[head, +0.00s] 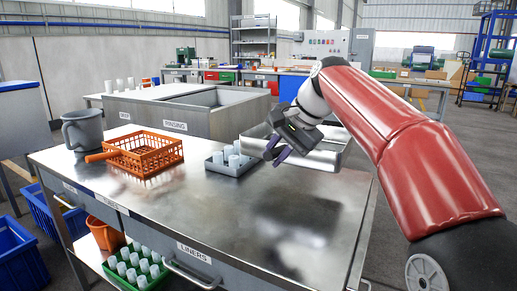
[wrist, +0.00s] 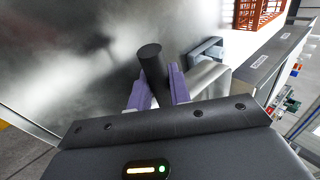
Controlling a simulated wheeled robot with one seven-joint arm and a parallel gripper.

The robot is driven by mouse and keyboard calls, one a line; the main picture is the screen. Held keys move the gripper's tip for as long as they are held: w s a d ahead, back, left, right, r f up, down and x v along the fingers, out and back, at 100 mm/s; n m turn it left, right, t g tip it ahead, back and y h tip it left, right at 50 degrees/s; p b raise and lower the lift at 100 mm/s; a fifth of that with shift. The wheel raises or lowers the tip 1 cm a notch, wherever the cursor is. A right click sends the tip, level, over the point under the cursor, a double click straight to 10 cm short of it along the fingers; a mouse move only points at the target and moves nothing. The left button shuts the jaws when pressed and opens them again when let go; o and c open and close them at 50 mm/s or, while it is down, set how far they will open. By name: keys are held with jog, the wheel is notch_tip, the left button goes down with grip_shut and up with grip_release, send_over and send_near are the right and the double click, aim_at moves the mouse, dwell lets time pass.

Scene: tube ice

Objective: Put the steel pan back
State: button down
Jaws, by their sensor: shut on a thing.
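The steel pan (head: 325,158) is a shallow, bright metal pan at the far right part of the steel table in the head view, partly hidden behind my gripper (head: 275,150). In the wrist view, my gripper (wrist: 158,82) has its purple fingers closed on a dark cylinder (wrist: 150,58), which looks like the pan's handle. A strip of bright metal (wrist: 207,80) shows just right of the fingers, probably the pan's side. A dark shadow lies on the table in front of it. Whether the pan touches the table cannot be told.
A grey tray (head: 216,166) with white tubes stands left of my gripper. An orange basket (head: 143,166) and a grey jug (head: 83,130) are farther left. A grey sink unit (head: 180,122) stands behind. The front right of the steel table (head: 225,215) is clear.

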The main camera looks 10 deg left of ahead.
jog(key=shift+d+f+b, duration=0.1)
jog(key=shift+f+b, duration=2.75)
jog(key=shift+b, duration=0.25)
jog(key=shift+f+b, duration=0.85)
jog(key=shift+f, duration=0.85)
jog(key=c, duration=1.2)
grip_release()
jog(key=shift+f, duration=0.1)
